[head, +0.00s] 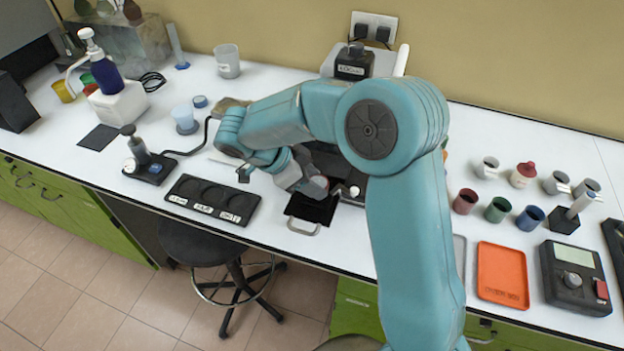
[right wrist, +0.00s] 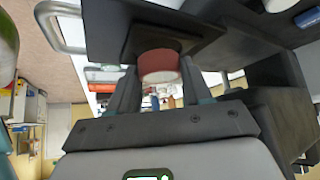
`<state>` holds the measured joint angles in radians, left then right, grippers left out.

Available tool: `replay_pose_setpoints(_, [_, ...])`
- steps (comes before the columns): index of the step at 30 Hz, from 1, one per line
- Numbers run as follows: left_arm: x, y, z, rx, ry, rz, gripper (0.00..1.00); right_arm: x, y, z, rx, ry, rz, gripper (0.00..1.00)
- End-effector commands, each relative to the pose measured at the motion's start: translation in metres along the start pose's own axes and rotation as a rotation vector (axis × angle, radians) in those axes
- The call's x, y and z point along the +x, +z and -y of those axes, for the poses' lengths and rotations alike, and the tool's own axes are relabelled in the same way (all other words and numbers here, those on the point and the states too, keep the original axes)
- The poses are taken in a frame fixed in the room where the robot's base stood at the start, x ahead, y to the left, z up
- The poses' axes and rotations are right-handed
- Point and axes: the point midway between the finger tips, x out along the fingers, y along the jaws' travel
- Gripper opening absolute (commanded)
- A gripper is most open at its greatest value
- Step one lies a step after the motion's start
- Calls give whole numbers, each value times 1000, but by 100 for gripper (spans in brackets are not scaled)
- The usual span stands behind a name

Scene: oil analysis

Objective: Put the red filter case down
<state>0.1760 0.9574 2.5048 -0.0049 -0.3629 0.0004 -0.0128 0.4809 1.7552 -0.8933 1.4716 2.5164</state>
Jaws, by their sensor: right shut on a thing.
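My right gripper (head: 312,188) reaches down over the middle of the bench, in front of a small dark machine. In the right wrist view its two fingers (right wrist: 158,88) are shut on the red filter case (right wrist: 160,66), a short red cylinder with a paler end. The case sits right by a dark square part of a black tray with a metal handle (right wrist: 110,18); I cannot tell whether they touch. In the head view the black tray (head: 318,212) lies just below the gripper, and the case is mostly hidden. My left gripper is not in view.
A black holder with three labelled round recesses (head: 213,200) lies left of the gripper. A small black stand (head: 150,167) is further left. Red, green and blue cups (head: 497,209), an orange tray (head: 502,275) and a meter (head: 575,279) are on the right.

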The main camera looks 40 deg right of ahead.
Motion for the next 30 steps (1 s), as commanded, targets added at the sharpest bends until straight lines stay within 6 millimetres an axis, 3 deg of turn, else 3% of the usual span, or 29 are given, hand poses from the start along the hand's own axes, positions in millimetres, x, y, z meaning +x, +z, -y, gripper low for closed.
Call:
replay_pose_setpoints(15, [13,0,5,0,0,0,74,7,5,0,-1,0,0,15])
replay_pose_setpoints(16, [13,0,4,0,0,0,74,7,6,0,-1,0,0,52])
replay_pose_setpoints(18, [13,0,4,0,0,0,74,7,6,0,-1,1,1,74])
replay_pose_setpoints(26, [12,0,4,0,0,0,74,8,6,-1,-2,4,0,74])
replay_pose_setpoints(30, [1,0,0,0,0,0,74,0,0,-1,-2,4,-1,74])
